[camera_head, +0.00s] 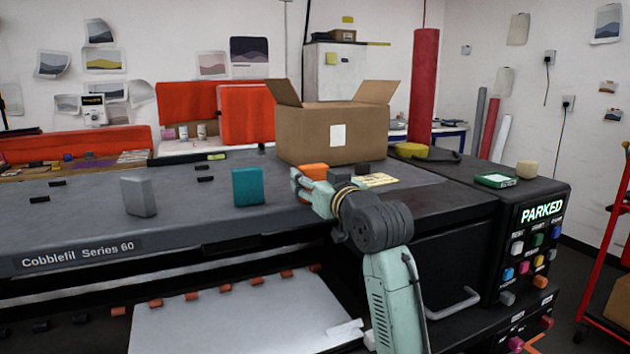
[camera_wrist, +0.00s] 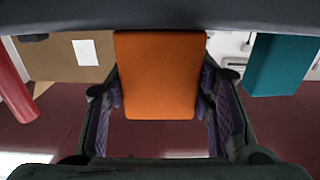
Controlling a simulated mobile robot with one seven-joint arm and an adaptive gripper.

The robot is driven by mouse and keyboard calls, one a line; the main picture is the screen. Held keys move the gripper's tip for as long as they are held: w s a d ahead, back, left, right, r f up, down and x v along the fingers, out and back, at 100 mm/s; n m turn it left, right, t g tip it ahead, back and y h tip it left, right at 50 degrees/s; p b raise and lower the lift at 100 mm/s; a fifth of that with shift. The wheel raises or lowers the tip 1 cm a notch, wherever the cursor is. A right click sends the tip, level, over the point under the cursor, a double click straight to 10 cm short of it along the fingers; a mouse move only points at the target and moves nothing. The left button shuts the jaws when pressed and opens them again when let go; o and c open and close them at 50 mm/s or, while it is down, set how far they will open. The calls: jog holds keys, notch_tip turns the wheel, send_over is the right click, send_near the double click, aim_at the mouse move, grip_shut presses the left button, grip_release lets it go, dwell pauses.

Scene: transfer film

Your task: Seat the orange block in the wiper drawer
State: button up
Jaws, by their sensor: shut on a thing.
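The orange block (camera_head: 314,170) is at my gripper (camera_head: 308,187), over the grey top of the machine in front of the cardboard box. In the wrist view the orange block (camera_wrist: 158,75) sits between the two purple-padded fingers (camera_wrist: 160,95), which are shut on its sides. Its edge meets the dark surface at the top of that view; I cannot tell whether it rests there or is just clear. A dark front with a grey bar handle (camera_head: 455,304) is below the machine top, right of my arm; I cannot tell whether this is the wiper drawer.
A teal block (camera_head: 248,187) and a grey block (camera_head: 139,196) stand left of my gripper. An open cardboard box (camera_head: 310,145) stands behind it. A yellow note pad (camera_head: 376,180) and small black block (camera_head: 363,168) lie just right. The control panel (camera_head: 537,245) reads PARKED.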

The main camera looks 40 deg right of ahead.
jog(key=o, duration=1.2)
jog(key=shift+o, duration=0.2)
jog(key=v, duration=1.2)
